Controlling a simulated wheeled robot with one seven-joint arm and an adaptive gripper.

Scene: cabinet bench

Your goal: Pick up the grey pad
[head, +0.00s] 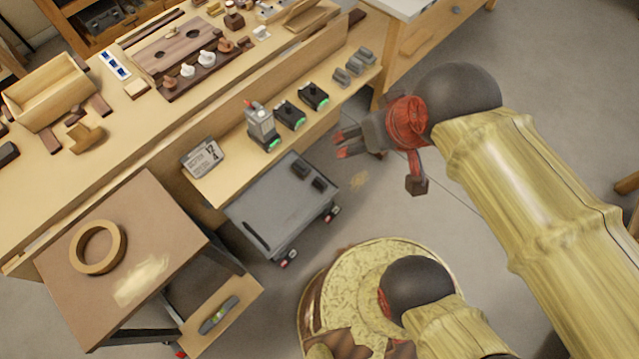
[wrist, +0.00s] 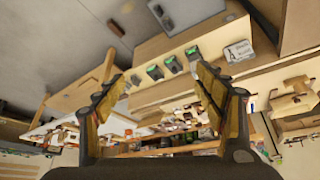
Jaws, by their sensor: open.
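Small grey pad-like blocks (head: 354,67) sit in a short row at the right end of the bench's lower front ledge in the head view. I cannot tell which one is the grey pad, and I cannot make them out clearly in the wrist view. My gripper (head: 342,143) is open and empty, in the air in front of the ledge, nearer the camera than the blocks and apart from them. In the wrist view its two fingers (wrist: 160,75) are spread wide with nothing between them.
Black devices with green fronts (head: 290,115) and a sign (head: 202,158) share the ledge. A grey cart (head: 280,210) stands below, with dark pieces on top. A brown table (head: 160,235) holds a ring (head: 97,247). Open floor (head: 400,210) lies right of the cart.

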